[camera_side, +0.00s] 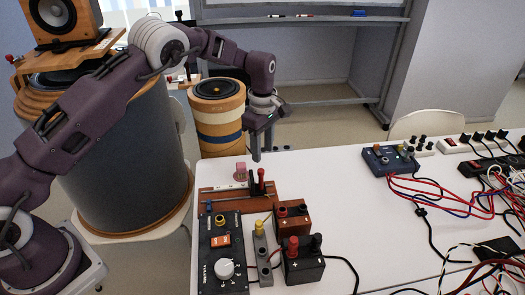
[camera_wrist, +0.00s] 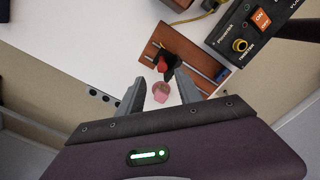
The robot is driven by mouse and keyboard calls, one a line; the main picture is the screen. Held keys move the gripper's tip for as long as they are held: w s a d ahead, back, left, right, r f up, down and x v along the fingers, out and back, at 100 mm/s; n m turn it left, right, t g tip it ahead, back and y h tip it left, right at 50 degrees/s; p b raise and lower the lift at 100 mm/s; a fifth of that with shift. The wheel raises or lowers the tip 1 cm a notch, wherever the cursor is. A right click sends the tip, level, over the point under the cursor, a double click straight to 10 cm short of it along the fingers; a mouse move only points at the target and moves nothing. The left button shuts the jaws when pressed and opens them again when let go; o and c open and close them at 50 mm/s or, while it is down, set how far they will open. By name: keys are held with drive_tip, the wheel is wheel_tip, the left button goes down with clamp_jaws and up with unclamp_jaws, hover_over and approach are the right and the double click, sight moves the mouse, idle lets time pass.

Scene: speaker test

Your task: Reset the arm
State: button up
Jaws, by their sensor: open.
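A red and black connector piece (camera_side: 258,183) stands at the right end of that board. My gripper appears clear of these things.
A blue box (camera_side: 390,160) with red and blue cables is at the right. The table's middle is mostly clear. A speaker cylinder (camera_side: 218,115) stands behind.

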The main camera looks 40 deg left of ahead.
drive_tip(key=s+a+r+m+t, duration=0.1)
drive_tip(key=s+r+m, duration=0.3)
drive_tip(key=s+r, duration=0.5)
drive_tip(key=s+r+m+t, duration=0.1)
drive_tip(key=s+r+m, duration=0.25)
drive_tip(key=r, duration=0.95)
drive_tip(key=s+a+m+t, duration=0.1)
drive_tip(key=s+m+t, duration=0.2)
drive_tip(key=s+m, duration=0.7)
drive_tip(key=s, duration=1.5)
drive_tip(key=shift+s+r+t, duration=0.3)
drive_tip(key=shift+s+r, duration=0.05)
drive_tip(key=shift+s, duration=0.05)
drive_tip(key=shift+m, duration=0.25)
